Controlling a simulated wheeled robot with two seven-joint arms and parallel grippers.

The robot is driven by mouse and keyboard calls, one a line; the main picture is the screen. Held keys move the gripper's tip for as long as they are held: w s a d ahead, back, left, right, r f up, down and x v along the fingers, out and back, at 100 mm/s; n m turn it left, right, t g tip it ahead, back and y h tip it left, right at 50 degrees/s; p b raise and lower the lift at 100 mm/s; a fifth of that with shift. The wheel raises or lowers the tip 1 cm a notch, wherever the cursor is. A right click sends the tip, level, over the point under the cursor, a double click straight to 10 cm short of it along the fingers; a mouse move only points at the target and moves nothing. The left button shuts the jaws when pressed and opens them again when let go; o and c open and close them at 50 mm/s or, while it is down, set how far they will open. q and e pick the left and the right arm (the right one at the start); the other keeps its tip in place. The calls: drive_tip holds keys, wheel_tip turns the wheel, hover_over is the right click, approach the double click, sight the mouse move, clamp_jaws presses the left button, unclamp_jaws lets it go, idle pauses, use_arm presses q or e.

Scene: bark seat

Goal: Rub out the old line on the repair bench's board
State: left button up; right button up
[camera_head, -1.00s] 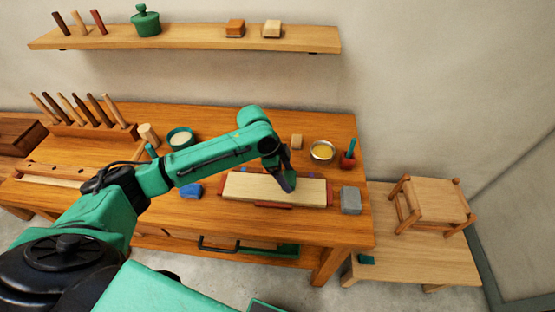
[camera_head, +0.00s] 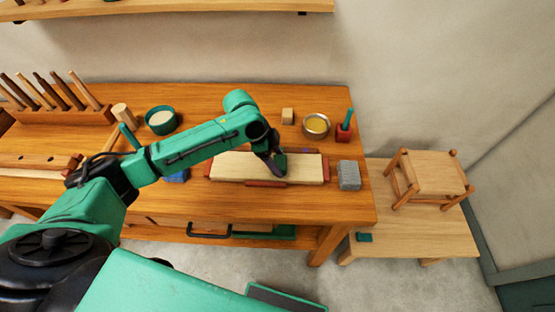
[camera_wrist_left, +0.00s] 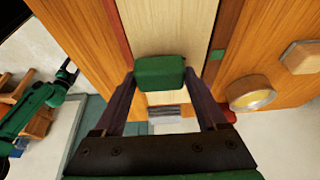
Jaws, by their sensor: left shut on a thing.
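The pale wooden board (camera_head: 235,168) lies lengthwise on the repair bench (camera_head: 225,203), with red strips along its edges. I cannot make out a line on it. My left gripper (camera_head: 278,166) is over the board's right half, shut on a green block (camera_head: 281,160). In the left wrist view the green block (camera_wrist_left: 160,72) sits between the two fingertips, over the pale board (camera_wrist_left: 170,30). I cannot tell whether it touches the board. A green arm at the left of the wrist view appears to be my right one; its jaws are too small to read.
A grey block (camera_head: 348,175) stands just right of the board, a blue piece (camera_head: 176,176) to its left. Behind are a small wooden block (camera_head: 288,115), a yellow-filled bowl (camera_head: 316,126) and a red holder (camera_head: 344,132). A stool (camera_head: 428,175) stands on the low table at right.

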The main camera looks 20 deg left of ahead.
use_arm(q)
drive_tip(key=shift+f, duration=0.6)
